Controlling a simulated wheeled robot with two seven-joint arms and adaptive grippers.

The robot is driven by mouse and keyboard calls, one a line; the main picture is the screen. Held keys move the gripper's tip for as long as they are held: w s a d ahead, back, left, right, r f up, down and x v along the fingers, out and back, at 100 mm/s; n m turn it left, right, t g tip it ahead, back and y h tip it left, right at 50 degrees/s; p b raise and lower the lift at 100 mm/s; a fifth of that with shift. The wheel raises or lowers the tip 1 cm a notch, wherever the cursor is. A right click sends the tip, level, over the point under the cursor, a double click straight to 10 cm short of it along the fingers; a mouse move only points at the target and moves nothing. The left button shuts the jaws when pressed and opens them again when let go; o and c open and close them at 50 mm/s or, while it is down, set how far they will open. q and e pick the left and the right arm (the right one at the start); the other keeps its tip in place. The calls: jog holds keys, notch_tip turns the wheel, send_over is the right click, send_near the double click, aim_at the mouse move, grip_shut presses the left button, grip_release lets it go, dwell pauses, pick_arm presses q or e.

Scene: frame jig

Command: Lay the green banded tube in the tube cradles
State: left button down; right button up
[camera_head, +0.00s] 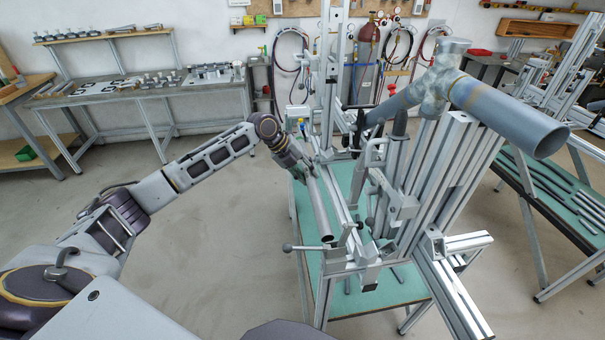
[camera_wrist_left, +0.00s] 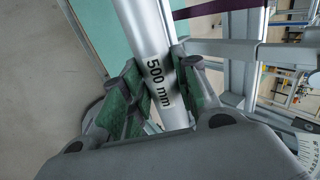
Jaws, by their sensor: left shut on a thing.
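My left gripper (camera_head: 306,166) reaches in from the left and is shut on a grey metal tube (camera_head: 321,211). The tube slants over the green table, its open end towards me. In the left wrist view, the gripper (camera_wrist_left: 157,70) has its green-padded fingers on both sides of the tube (camera_wrist_left: 143,22), by a black "500 mm" mark. I cannot make out a green band on it. The metal frame jig (camera_head: 343,212) stands just right of the tube. I cannot clearly pick out the tube cradles or tell whether the tube touches them. My right gripper is not in view.
The jig's green tabletop (camera_head: 345,304) lies below. A large grey pipe (camera_head: 505,115) and upright aluminium profiles (camera_head: 455,165) crowd the right side. A side table (camera_head: 560,212) with dark bars stands further right. Open floor (camera_head: 215,240) lies left of the jig.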

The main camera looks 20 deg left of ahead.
pick_arm(q)
jog(key=shift+w+d, duration=0.5)
jog(key=shift+d, duration=0.25)
jog(key=s+d+f, duration=0.1)
jog(key=d, duration=1)
jog(key=shift+s+f, duration=0.2)
jog(key=shift+f, duration=0.2)
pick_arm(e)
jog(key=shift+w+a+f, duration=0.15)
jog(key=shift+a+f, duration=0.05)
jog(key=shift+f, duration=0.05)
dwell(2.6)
